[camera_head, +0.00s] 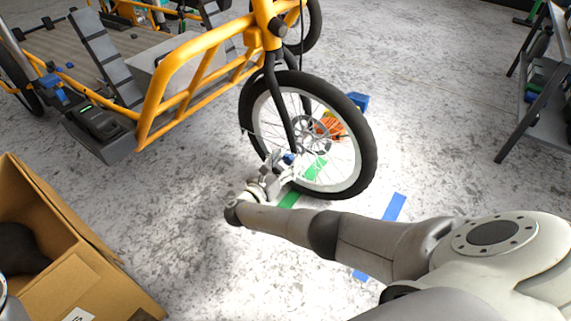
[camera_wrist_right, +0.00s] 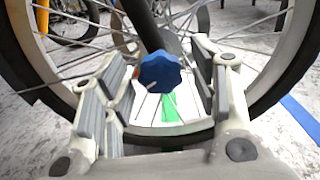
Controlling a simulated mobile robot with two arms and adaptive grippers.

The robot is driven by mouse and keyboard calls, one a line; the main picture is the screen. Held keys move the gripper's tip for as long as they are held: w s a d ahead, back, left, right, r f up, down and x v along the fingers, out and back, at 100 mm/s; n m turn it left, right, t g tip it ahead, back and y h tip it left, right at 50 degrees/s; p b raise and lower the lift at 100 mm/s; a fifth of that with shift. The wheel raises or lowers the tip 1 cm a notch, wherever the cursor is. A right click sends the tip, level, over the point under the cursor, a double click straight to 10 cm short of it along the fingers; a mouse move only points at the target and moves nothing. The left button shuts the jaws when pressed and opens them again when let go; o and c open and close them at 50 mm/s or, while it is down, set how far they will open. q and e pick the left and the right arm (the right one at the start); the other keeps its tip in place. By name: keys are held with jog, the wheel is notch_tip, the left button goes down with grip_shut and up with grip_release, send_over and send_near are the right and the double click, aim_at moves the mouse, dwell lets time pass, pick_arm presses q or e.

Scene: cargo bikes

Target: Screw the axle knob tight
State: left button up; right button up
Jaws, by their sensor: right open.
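The axle knob (camera_wrist_right: 160,72) is a blue, lobed knob at the lower end of the dark fork leg (camera_wrist_right: 141,22) in the right wrist view. My right gripper (camera_wrist_right: 165,85) is open, with one finger pad on each side of the knob and visible gaps to it. In the head view my right gripper (camera_head: 277,172) is at the hub side of the front wheel (camera_head: 356,172), and the knob shows only as a small blue spot (camera_head: 289,158). My left gripper is not in view.
The yellow cargo bike frame (camera_head: 160,101) stands at the upper left. A cardboard box (camera_head: 84,284) is at the lower left. A dark shelf (camera_head: 541,121) stands at the right. Blue tape (camera_head: 395,206) and green tape (camera_head: 289,199) lie on the floor. Floor between wheel and shelf is mostly clear.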

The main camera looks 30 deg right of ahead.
jog(key=c, duration=1)
